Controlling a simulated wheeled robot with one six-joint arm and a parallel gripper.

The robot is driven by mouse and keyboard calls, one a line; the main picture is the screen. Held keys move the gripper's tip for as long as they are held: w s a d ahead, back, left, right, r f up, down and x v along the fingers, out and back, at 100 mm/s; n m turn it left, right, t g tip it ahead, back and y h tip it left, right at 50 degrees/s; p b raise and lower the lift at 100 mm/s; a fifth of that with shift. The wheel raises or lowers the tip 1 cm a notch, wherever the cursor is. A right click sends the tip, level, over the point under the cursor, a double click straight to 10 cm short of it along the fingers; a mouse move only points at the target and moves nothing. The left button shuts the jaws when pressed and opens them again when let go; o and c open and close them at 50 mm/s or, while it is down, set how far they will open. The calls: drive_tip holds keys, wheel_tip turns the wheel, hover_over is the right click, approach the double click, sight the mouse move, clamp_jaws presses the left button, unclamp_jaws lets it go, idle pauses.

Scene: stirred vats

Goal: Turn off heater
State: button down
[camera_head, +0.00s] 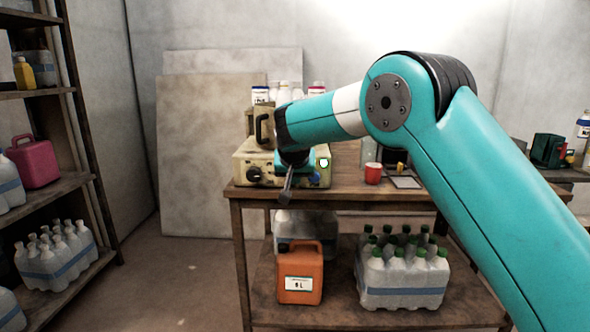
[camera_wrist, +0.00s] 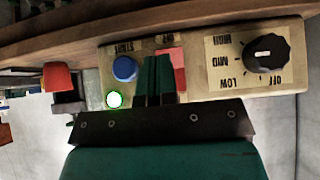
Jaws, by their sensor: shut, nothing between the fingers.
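The heater (camera_head: 242,157) is a beige box on the table, with a large pot or vessel on top partly hidden by my arm. In the wrist view its panel (camera_wrist: 200,94) appears upside down. It has a black knob (camera_wrist: 268,50) with OFF, LOW, MID and HIGH marks; its exact setting is unclear. A blue button (camera_wrist: 125,68) marked START, a red button (camera_wrist: 178,60) and a bright green-rimmed lamp (camera_wrist: 115,99) also show. My gripper (camera_wrist: 159,66) is shut and empty, in front of the panel between the two buttons, partly covering the red one. Contact cannot be told.
A red cup (camera_head: 373,173) stands on the table right of the heater, behind my arm. An orange canister (camera_head: 300,273) and several green-capped bottles (camera_head: 403,277) sit on the lower shelf. A rack (camera_head: 85,150) stands at left; floor between is clear.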

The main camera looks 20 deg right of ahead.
drive_tip(key=shift+w+d+f, duration=0.25)
drive_tip(key=shift+w+f, duration=0.25)
drive_tip(key=shift+w, duration=0.35)
drive_tip(key=shift+w+d+f+t+b, duration=0.1)
drive_tip(key=shift+w+f+t+b, duration=0.1)
drive_tip(key=shift+t+b, duration=0.4)
drive_tip(key=shift+r, duration=0.15)
